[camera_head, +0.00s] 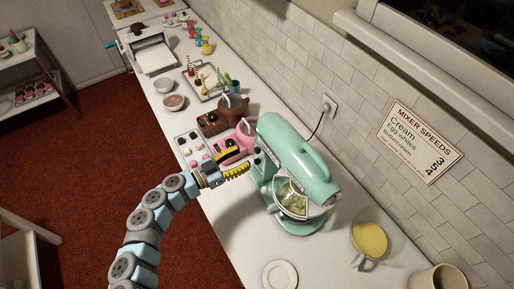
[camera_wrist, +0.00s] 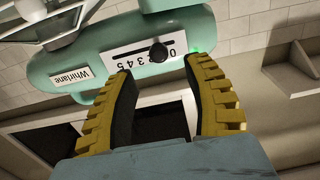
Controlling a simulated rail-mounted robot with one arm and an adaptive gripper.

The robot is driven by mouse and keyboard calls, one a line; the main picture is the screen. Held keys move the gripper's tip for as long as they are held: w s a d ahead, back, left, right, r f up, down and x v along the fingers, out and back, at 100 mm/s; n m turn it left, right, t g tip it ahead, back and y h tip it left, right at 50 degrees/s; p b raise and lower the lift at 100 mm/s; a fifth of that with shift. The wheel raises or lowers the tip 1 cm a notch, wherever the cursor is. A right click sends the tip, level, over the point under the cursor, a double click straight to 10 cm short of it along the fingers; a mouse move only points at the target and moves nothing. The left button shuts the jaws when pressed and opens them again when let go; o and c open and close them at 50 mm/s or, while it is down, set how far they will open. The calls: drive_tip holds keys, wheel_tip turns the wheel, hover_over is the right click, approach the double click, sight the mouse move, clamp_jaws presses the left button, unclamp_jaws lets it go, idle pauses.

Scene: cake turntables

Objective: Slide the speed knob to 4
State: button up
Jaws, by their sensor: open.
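The mint-green stand mixer (camera_head: 292,150) stands on the counter in the head view, with pale contents in its bowl. In the wrist view, the mixer head (camera_wrist: 85,55) carries a white speed scale (camera_wrist: 135,58) with numbers from 0 to 5. The round black speed knob (camera_wrist: 158,52) sits on its slot near the 0 end, to the right of the 2; its exact mark is hard to tell. My gripper (camera_wrist: 157,66) is open and empty, its yellow-and-black fingers on either side of the knob, which shows between and just beyond the tips. In the head view, my gripper (camera_head: 238,171) is at the mixer's left side.
A wall sign (camera_head: 420,141) lists mixer speeds: Cream 3, Egg whites 5, Buttercream 4. A jug with yellow contents (camera_head: 369,240) and a white dish (camera_head: 280,274) are in front. A green light (camera_wrist: 196,50) glows beside the scale.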

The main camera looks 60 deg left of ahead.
sight(257, 149)
drive_tip(key=shift+w+a+p, duration=0.15)
drive_tip(key=shift+w+p, duration=0.1)
drive_tip(key=shift+w, duration=1.3)
drive_tip(key=shift+w+a+p, duration=0.15)
drive_tip(key=shift+w+p, duration=0.1)
drive_tip(key=shift+w, duration=1.3)
clamp_jaws()
